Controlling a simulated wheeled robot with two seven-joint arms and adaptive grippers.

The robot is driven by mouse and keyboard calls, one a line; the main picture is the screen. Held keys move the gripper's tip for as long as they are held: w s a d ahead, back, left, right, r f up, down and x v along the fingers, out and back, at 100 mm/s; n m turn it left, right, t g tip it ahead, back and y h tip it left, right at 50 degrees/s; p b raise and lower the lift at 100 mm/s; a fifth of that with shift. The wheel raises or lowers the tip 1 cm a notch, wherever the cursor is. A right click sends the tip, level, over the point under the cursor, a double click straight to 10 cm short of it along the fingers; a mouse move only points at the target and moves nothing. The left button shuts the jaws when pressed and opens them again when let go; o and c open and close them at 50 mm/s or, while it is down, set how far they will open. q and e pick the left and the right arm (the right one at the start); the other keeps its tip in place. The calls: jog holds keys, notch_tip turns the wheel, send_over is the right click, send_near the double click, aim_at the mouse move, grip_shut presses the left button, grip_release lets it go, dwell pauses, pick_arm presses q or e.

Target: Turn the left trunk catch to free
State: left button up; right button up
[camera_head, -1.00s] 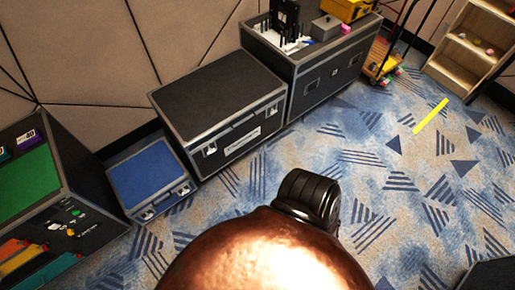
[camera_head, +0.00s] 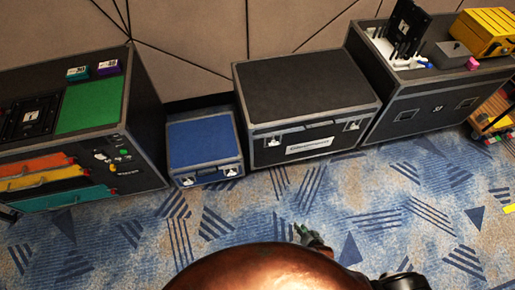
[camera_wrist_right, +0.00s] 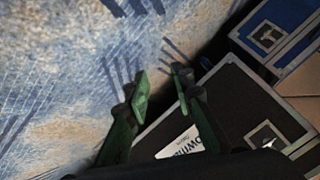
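The black trunk (camera_head: 308,84) with grey edging stands against the wall in the head view. Its left catch (camera_head: 273,141) and right catch (camera_head: 352,125) are on the front, either side of a white label (camera_head: 310,145); the left catch's exact turn is too small to tell. My right gripper (camera_head: 304,232), with green fingers, is over the carpet in front of the trunk, apart from it. In the right wrist view my right gripper (camera_wrist_right: 162,88) is open and empty, with the trunk (camera_wrist_right: 235,105) and one catch (camera_wrist_right: 268,141) beyond. My left gripper is out of view.
A blue case (camera_head: 200,142) stands left of the trunk. A black cabinet with a green top (camera_head: 92,103) and coloured drawers is farther left. Another black case (camera_head: 420,105) holding items stands right. Patterned carpet (camera_head: 230,215) in front is clear.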

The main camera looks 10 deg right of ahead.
jog(key=w+a+r+m+t+b, duration=0.2)
jog(key=w+r+m+t+b, duration=0.15)
jog(key=w, duration=0.65)
jog(key=w+a+r+m+t+b, duration=0.15)
jog(key=w+b, duration=0.25)
jog(key=w, duration=0.6)
jog(key=m+t+b, duration=0.5)
jog(key=m+b, duration=0.2)
jog(key=b, duration=0.1)
send_near(274, 143)
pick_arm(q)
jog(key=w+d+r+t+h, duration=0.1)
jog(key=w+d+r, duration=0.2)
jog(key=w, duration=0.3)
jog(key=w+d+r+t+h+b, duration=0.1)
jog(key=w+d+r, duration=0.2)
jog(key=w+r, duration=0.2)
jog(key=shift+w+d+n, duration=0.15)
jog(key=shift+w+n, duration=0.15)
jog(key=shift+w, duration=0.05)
pick_arm(e)
jog(key=w, duration=0.7)
jog(key=shift+a+h, duration=0.3)
jog(key=shift+a, duration=0.1)
jog(key=shift+w, duration=0.1)
grip_shut()
